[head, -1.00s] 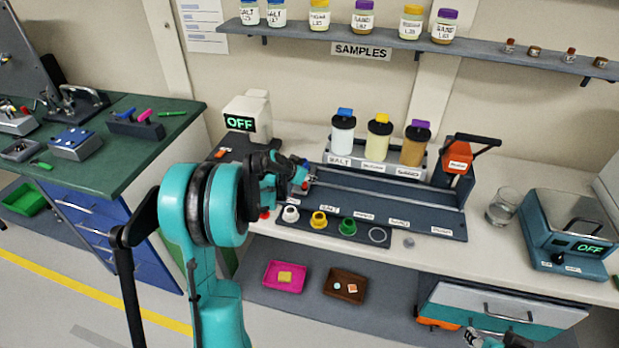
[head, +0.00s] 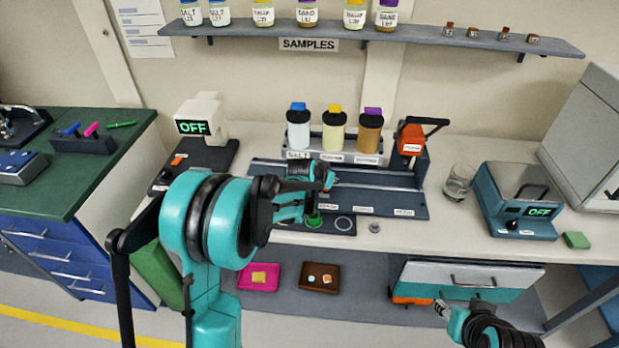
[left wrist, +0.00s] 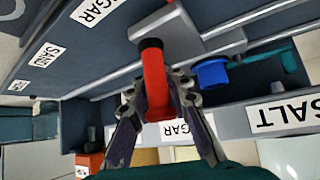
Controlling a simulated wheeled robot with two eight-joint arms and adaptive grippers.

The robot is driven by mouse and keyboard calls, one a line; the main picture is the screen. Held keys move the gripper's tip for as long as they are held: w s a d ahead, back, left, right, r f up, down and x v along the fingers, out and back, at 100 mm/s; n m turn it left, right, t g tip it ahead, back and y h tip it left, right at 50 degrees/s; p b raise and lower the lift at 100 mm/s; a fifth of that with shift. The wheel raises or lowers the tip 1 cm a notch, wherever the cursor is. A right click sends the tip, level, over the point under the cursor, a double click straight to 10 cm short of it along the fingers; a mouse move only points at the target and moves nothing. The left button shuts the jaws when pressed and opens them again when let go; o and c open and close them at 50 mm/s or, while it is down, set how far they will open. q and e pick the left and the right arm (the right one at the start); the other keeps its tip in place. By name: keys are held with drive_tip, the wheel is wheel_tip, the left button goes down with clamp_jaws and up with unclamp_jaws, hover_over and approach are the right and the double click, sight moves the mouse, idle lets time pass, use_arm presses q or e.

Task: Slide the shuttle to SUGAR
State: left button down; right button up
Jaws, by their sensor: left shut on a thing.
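The shuttle (left wrist: 185,36) is a grey block on the rails with an upright red handle (left wrist: 157,82), seen in the left wrist view. My left gripper (head: 328,178) is shut on that red handle, its fingers (left wrist: 160,98) on either side of it. In the head view it stands below the yellow-lidded jar (head: 334,128), on the rail track (head: 385,200), and hides most of the shuttle. A SUGAR label (left wrist: 95,10), partly cut off, lies on the track base beside the shuttle. My right gripper (head: 441,309) is low at the right; its opening is unclear.
A blue collar (left wrist: 211,72) sits close beside the shuttle, by the SALT label (left wrist: 283,114). Blue-lidded (head: 298,128) and purple-lidded (head: 370,130) jars flank the yellow one. An orange-topped unit (head: 411,140) closes the right end. The track right of my left gripper looks clear.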

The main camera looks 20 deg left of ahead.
use_arm(q)
drive_tip(key=shift+w+d, duration=0.25)
drive_tip(key=shift+d, duration=0.85)
drive_tip(key=shift+w+d, duration=0.25)
drive_tip(key=shift+d, duration=0.85)
drive_tip(key=c, duration=1.5)
unclamp_jaws()
drive_tip(key=v, duration=1.2)
drive_tip(key=shift+f, duration=0.1)
